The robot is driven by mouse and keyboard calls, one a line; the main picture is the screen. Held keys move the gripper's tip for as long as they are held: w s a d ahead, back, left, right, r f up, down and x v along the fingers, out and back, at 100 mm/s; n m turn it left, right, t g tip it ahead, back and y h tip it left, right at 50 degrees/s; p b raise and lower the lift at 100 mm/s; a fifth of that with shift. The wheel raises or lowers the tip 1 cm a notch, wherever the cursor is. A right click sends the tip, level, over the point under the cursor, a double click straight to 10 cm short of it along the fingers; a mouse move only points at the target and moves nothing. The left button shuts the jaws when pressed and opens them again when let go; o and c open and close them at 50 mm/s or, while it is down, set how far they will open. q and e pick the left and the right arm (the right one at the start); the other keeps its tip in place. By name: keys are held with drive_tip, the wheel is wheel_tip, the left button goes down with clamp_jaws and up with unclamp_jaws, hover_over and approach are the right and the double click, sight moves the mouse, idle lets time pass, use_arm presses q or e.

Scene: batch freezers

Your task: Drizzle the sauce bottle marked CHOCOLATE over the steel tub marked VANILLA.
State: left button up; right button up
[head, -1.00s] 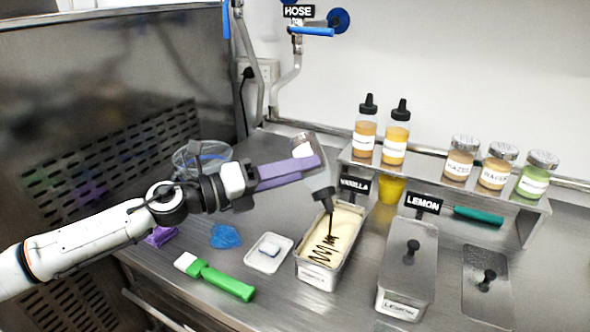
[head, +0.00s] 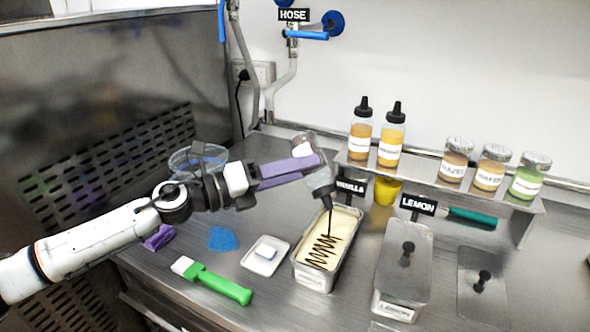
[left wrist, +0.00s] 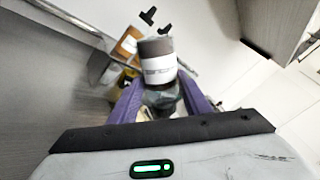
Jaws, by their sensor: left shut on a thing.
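My left gripper (head: 306,167) has purple fingers and is shut on a sauce bottle (head: 318,181), tilted with its dark nozzle down over the open tub. In the left wrist view the bottle (left wrist: 158,62) sits between the purple fingers; its label is too blurred to read. The steel tub (head: 313,277) stands below the VANILLA sign (head: 351,187) and holds pale ice cream. A dark zigzag of sauce (head: 322,251) lies on the ice cream, below the nozzle. My right gripper is not in view.
A lidded LEMON tub (head: 402,275) stands to the right. Two sauce bottles (head: 361,135) and several jars (head: 489,170) stand on the rear shelf. A white dish (head: 262,268), a green-handled tool (head: 222,287) and a blue cloth (head: 222,239) lie left of the vanilla tub.

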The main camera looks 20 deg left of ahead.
use_arm(q)
drive_tip(key=shift+w+r, duration=0.1)
drive_tip(key=shift+w, duration=1.05)
drive_tip(key=shift+w, duration=0.15)
drive_tip(key=shift+w+d, duration=0.1)
drive_tip(key=shift+w, duration=1.95)
drive_tip(key=shift+n, duration=2)
